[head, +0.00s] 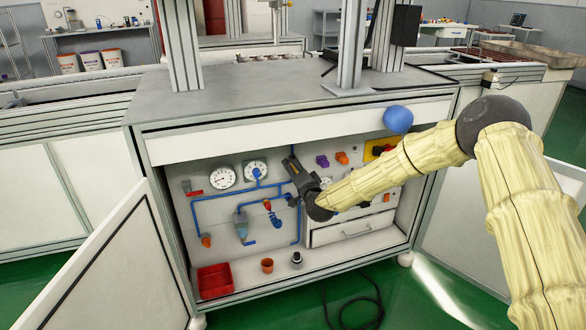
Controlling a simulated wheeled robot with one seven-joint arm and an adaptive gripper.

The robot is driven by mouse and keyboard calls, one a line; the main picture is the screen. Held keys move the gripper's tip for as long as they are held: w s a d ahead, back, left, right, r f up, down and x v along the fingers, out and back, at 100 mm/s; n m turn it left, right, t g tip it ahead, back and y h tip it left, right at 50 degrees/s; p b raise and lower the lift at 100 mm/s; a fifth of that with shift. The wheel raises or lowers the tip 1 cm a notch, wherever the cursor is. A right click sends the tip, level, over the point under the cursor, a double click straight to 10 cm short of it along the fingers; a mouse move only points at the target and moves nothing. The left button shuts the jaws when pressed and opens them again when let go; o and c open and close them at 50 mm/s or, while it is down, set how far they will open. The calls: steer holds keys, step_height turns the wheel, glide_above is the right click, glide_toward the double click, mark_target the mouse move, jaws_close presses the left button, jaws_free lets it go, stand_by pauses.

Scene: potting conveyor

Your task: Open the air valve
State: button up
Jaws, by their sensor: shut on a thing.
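The open cabinet's back panel carries blue air pipes (225,194) with two round white gauges above. My gripper (293,190) reaches in from the right, at the right end of the upper blue pipe. It is shut on a part there, which I take for the air valve; the gripper hides most of it, so its handle angle cannot be told. A small red lever (192,190) sits on the left of the panel. A blue and red fitting (273,214) and a filter bowl (241,224) are lower, left of my gripper.
Open cabinet doors stand left (105,270) and right. A red bin (214,281), an orange cup (267,265) and a small dark-topped item stand on the cabinet floor. A drawer (345,233) is below right. A blue ball-shaped thing (398,119) shows at the worktop's front edge.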

steer(key=m, duration=0.3)
steer(key=d+m, duration=0.1)
steer(key=m, duration=0.1)
steer(key=shift+w+d+m+b, duration=0.15)
steer(key=shift+w+m+b, duration=0.05)
steer(key=shift+m+b, duration=0.2)
stand_by(0.3)
steer(key=o, duration=1)
steer(key=shift+d, duration=0.1)
steer(key=v, duration=1.2)
